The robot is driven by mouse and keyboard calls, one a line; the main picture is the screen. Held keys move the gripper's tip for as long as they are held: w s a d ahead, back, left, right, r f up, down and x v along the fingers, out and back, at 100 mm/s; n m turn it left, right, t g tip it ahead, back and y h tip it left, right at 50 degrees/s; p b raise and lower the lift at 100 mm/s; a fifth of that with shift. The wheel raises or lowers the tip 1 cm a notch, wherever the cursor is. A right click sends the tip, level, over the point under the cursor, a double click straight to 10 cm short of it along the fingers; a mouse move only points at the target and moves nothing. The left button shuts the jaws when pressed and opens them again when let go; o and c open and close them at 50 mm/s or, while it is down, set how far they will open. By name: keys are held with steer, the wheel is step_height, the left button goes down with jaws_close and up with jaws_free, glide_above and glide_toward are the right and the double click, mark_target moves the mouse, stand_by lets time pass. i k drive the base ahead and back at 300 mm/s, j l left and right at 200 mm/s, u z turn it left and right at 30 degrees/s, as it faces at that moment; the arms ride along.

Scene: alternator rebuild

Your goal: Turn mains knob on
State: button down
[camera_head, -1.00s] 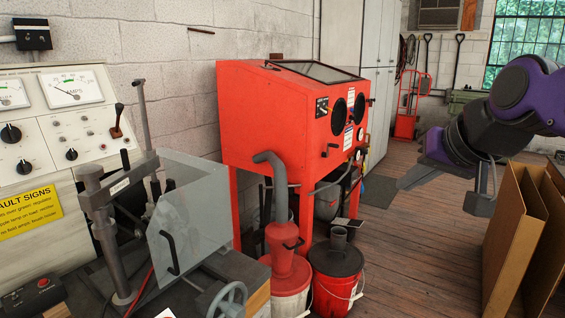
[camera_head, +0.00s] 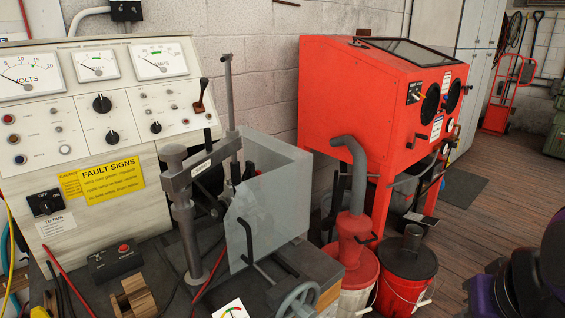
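A black rotary knob (camera_head: 45,204) on a black plate sits at the lower left of the pale test panel (camera_head: 140,110). The plate has small white lettering that seems to read OFF and ON, and a label starting "TO RUN" is below it. I cannot tell which way the knob points. My gripper's fingers are not in view. Only purple and black parts of my arm show at the bottom right, far from the knob.
A bench in front of the panel holds a clamp stand (camera_head: 185,225), a clear guard (camera_head: 265,205), a handwheel (camera_head: 298,298) and a red-button box (camera_head: 115,262). A red blasting cabinet (camera_head: 350,100) and red buckets (camera_head: 408,272) stand right of it. Wooden floor is open at right.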

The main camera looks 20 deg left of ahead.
mark_target(48, 206)
steer(key=u, duration=2.3)
steer(key=j, duration=0.65)
steer(key=k+j+u, duration=0.1)
steer(key=j, duration=0.55)
steer(key=k+u, duration=0.15)
steer(key=u, duration=0.15)
steer(key=k+l+u, duration=0.1)
steer(key=u, duration=0.2)
steer(key=i+j+z, duration=0.25)
steer(key=l+z, duration=0.2)
steer(key=z, duration=0.25)
